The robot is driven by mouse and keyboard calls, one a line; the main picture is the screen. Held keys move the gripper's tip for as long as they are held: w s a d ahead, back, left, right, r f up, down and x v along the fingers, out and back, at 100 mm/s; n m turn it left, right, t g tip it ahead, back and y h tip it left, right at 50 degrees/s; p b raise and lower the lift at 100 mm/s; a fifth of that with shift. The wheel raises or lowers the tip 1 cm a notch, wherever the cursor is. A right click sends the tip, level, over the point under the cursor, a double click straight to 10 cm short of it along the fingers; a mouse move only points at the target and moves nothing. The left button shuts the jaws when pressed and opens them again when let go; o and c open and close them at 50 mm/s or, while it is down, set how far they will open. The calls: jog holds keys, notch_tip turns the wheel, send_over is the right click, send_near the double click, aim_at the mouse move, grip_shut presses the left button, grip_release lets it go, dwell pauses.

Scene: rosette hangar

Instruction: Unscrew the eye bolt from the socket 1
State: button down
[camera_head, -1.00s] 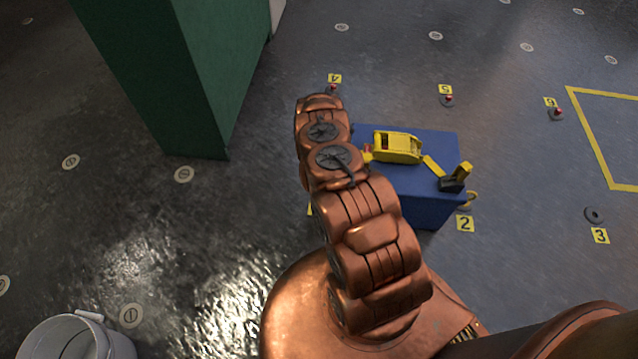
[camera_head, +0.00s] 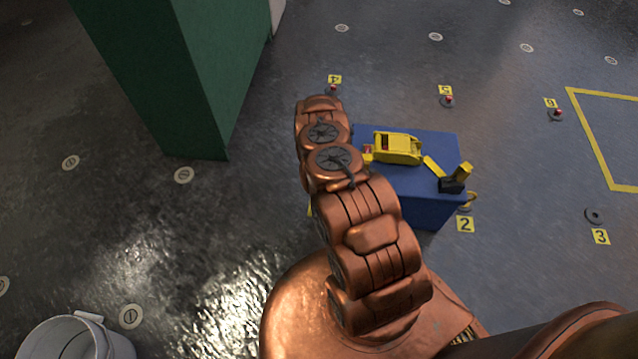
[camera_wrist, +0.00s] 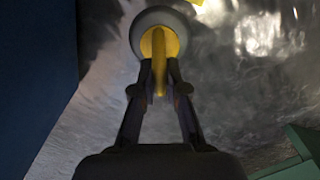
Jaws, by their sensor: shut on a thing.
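In the wrist view a yellow eye bolt (camera_wrist: 158,42) stands in a round grey socket (camera_wrist: 140,22) on the floor. My gripper (camera_wrist: 160,85) is shut on the bolt's eye, which is seen nearly edge-on between the fingertips. Whether the thread still engages the socket cannot be told. In the head view my arm hides the gripper, the bolt and the socket. Only a sliver of a yellow label (camera_head: 310,210) shows beside the arm, and its number is not readable.
A blue box (camera_head: 425,210) with a yellow tool (camera_head: 398,148) on top stands right of my arm. A green pillar (camera_head: 190,90) stands left. Labelled sockets 2 (camera_head: 465,224) and 3 (camera_head: 594,215) lie to the right. A white bucket (camera_head: 75,338) is at lower left.

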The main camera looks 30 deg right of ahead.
jog(key=n, duration=0.4)
jog(key=shift+s+f+b, duration=0.1)
jog(key=shift+b, duration=0.3)
jog(key=n, duration=0.5)
jog(key=shift+n, duration=0.4)
jog(key=shift+r+p, duration=0.4)
jog(key=shift+r, duration=0.85)
jog(key=shift+r+p, duration=0.95)
jog(key=shift+r, duration=1.4)
